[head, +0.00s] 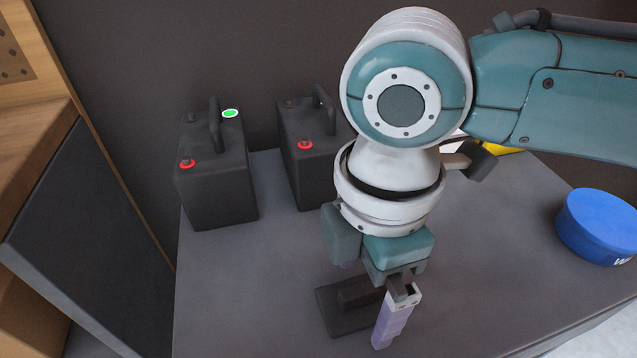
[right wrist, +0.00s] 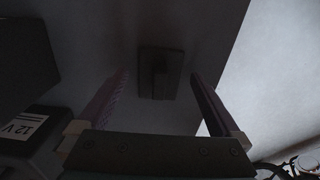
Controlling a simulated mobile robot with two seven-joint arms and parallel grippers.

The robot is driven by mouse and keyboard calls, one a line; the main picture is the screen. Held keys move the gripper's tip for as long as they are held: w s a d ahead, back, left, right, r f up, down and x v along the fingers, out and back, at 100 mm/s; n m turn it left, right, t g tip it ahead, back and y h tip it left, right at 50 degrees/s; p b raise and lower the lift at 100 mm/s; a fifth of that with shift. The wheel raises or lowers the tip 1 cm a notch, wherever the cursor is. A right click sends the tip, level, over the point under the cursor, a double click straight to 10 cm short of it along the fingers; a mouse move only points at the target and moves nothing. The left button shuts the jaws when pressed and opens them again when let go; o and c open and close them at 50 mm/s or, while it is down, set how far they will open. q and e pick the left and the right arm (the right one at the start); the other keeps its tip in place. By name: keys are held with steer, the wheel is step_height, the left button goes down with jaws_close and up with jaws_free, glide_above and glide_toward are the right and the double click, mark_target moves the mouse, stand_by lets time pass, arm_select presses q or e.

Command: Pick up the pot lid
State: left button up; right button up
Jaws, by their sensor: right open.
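The pot lid (head: 333,318) is a dark, flat, square-looking piece with a raised bar handle. It lies on the grey tabletop near the front edge. My right gripper (head: 376,308) is open above it and hides part of it in the head view. In the right wrist view the lid (right wrist: 160,84) appears ahead, between the two spread fingers of the right gripper (right wrist: 158,76), with nothing held. The gap in height between fingertips and lid is hard to judge. My left gripper is not in view.
Two dark batteries with handles stand at the back left, one (head: 217,180) beside the other (head: 305,165). A blue round container (head: 597,228) stands at the right. A yellow item (head: 503,150) is partly hidden behind my arm. A wooden cabinet (head: 30,130) borders the left.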

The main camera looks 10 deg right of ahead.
steer(key=shift+f, duration=0.3)
steer(key=shift+r, duration=0.1)
steer(key=c, duration=1.4)
steer(key=shift+r, duration=0.1)
